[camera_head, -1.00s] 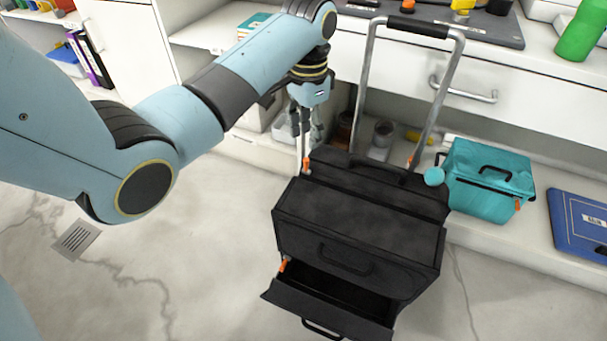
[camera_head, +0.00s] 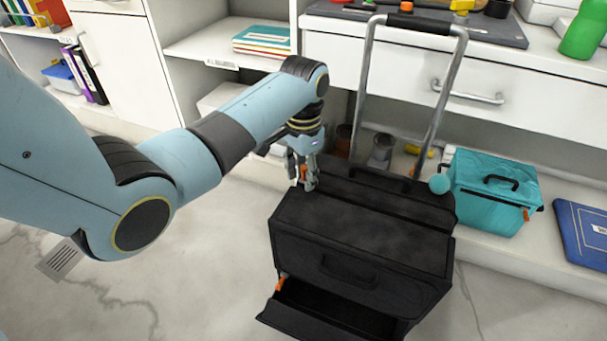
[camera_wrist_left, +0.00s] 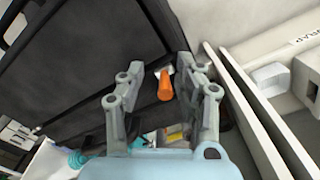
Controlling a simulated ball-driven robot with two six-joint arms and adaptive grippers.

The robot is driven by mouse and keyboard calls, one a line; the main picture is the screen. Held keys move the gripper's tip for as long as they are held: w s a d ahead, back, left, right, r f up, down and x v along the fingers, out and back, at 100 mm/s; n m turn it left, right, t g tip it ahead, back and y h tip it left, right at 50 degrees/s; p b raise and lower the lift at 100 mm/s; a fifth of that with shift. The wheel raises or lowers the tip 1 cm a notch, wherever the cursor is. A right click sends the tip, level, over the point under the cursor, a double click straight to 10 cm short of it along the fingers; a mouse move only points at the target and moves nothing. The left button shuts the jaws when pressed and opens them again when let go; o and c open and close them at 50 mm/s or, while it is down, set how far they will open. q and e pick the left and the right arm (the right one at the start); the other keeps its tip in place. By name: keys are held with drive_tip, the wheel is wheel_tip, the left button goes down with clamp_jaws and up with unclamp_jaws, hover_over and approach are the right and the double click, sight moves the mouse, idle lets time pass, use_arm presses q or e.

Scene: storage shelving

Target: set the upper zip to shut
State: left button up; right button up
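A black wheeled bag (camera_head: 360,233) stands on the floor with its tall metal handle (camera_head: 436,105) raised. Its lower front compartment (camera_head: 335,308) hangs open, with an orange pull (camera_head: 280,284) at its left end. The upper zip's orange pull (camera_head: 304,173) is at the upper left of the bag and also shows in the left wrist view (camera_wrist_left: 165,85). My left gripper (camera_head: 303,180) is over that corner. In the wrist view its fingers (camera_wrist_left: 165,82) are apart, with the pull between them and a gap on both sides. My right gripper is out of view.
A teal box bag (camera_head: 490,200) and a blue folder (camera_head: 583,230) lie right of the bag on the low shelf. A white drawer unit (camera_head: 400,75) stands behind. A teal ball (camera_head: 439,184) is at the bag's right edge. The floor at front left is clear.

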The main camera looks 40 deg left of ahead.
use_arm(q)
clamp_jaws()
drive_tip(key=shift+s+d, duration=0.1)
idle(0.4)
